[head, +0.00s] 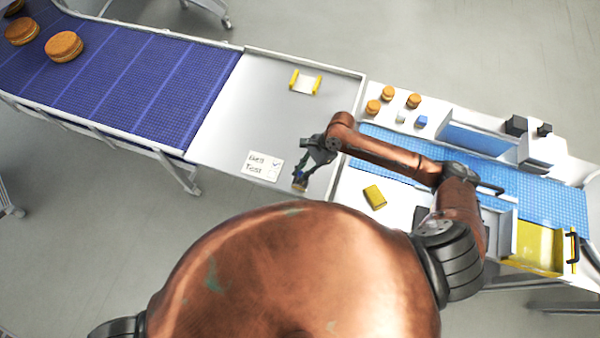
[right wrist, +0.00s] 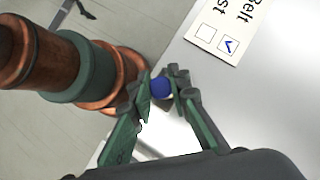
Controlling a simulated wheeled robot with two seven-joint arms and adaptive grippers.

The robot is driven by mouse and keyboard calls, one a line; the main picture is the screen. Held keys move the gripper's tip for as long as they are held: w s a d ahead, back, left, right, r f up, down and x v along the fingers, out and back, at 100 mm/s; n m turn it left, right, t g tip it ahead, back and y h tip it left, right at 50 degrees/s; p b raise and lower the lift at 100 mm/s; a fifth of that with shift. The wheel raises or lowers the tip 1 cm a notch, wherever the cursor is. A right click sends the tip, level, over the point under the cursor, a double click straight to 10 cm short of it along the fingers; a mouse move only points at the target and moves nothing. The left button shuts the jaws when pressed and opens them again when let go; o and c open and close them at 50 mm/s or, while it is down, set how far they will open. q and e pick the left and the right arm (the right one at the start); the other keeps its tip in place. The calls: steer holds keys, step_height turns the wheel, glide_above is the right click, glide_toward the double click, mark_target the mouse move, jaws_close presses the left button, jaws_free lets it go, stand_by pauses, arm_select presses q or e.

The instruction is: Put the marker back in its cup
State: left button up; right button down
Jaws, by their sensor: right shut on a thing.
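My right gripper (head: 300,178) is low over the near right corner of the pale table, just right of the card (head: 262,165). In the right wrist view the gripper (right wrist: 161,86) is shut on the marker (right wrist: 160,88). Only the marker's round blue end shows between the fingertips; its length is hidden. A small tan-brown patch shows at the fingertips in the head view, too small to tell what it is. I cannot make out the cup for certain in either view. My left gripper is not in view.
The card shows two boxes, one with a blue tick. A yellow-ended holder (head: 305,82) lies at the back. A yellow block (head: 375,196) is on the right bench. A dark blue belt (head: 130,75) carries large round pieces. The table's middle is clear.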

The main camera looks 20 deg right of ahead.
steer(key=shift+f, duration=0.1)
steer(key=c, duration=1.8)
jaws_free()
steer(key=b+v, duration=0.1)
steer(key=v, duration=1.1)
steer(key=shift+s, duration=0.1)
